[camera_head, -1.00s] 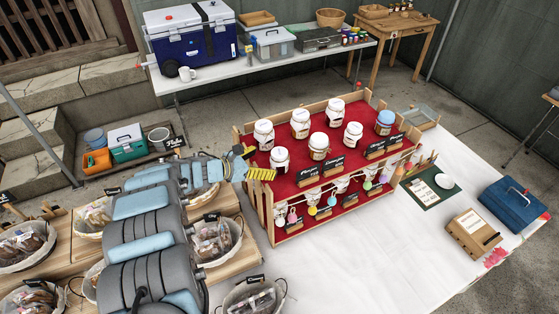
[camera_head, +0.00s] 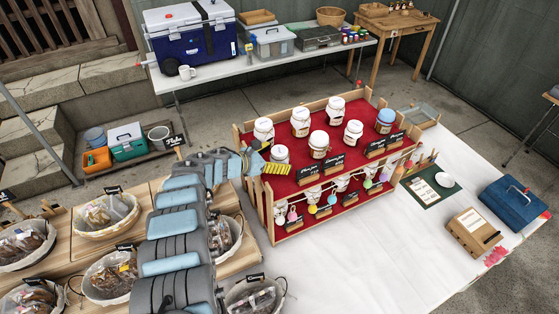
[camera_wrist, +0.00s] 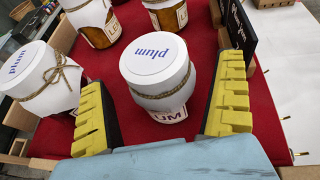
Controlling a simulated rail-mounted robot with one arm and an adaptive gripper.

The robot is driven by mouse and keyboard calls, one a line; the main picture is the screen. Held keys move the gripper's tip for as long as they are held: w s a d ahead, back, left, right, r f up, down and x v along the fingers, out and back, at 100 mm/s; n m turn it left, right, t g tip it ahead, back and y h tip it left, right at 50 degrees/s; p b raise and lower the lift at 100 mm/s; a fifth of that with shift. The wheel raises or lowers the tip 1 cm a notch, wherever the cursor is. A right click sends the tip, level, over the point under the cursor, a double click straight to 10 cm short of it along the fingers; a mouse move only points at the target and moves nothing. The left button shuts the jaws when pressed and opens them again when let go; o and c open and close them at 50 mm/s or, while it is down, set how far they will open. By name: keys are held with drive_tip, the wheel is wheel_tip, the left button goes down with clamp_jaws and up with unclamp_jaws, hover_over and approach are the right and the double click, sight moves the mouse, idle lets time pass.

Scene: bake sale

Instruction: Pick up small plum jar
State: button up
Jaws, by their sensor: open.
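A white-capped jar marked "plum" (camera_wrist: 158,70) stands upright on the red shelf, with twine round its neck. In the wrist view it lies between the yellow-padded fingers of my open gripper (camera_wrist: 164,75), with visible gaps on both sides. A second plum jar (camera_wrist: 40,78) stands just left of the left finger. In the head view my gripper (camera_head: 274,168) is at the left end of the rack, beside the nearest white-capped jar (camera_head: 280,153).
Amber jars (camera_wrist: 165,14) stand beyond the plum jars. A dark sign (camera_wrist: 238,30) stands close to the right fingertip. The wooden rack (camera_head: 272,222) has raised edges and hanging ornaments in front. Baskets of baked goods (camera_head: 107,214) lie to the left.

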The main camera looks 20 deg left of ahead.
drive_tip(key=shift+w+d+f, duration=0.25)
drive_tip(key=shift+f, duration=0.05)
drive_tip(key=c, duration=1.4)
drive_tip(key=shift+r, duration=0.1)
